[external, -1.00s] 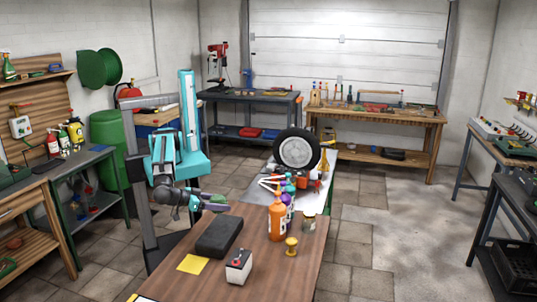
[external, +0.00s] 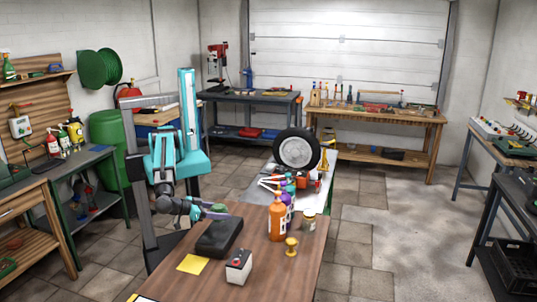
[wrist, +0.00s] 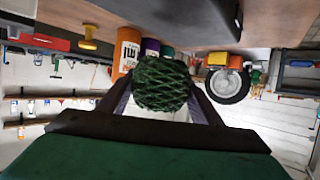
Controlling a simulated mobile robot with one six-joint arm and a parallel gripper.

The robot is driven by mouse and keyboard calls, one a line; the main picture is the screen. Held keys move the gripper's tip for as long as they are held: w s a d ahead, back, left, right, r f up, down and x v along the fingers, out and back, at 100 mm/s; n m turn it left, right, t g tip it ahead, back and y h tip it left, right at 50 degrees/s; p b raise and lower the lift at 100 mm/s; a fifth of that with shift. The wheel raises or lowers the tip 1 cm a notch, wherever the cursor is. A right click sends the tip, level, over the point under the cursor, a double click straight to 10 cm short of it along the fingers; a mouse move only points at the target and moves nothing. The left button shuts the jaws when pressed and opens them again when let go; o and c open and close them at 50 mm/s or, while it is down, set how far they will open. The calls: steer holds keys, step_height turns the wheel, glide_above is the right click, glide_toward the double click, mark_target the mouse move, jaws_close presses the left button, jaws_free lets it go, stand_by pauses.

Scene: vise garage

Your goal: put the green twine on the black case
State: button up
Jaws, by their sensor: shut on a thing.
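The green twine (wrist: 162,84) is a ball with a criss-cross wound surface. My gripper (wrist: 163,98) is shut on it, with a dark finger on each side. In the external view the twine (external: 219,208) is a small green shape at the tip of my gripper (external: 212,212). The black case (external: 219,239) lies flat on the brown table. The twine appears above the case's far edge; whether they touch cannot be told. The case also shows as a dark block at the top of the tilted wrist view (wrist: 190,18).
On the brown table (external: 285,262) are an orange bottle (external: 277,222), a jar (external: 309,219), a yellow knob-like piece (external: 291,246), a white-and-black box (external: 239,267) and a yellow sheet (external: 193,264). A purple bottle (external: 286,203) and a wheel (external: 297,150) stand behind.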

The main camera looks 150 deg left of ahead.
mark_target(222, 229)
steer(key=shift+f, duration=0.8)
steer(key=shift+f, duration=0.1)
steer(key=shift+f+p, duration=0.65)
steer(key=shift+f, duration=1.05)
steer(key=shift+f, duration=0.1)
steer(key=o, duration=1.1)
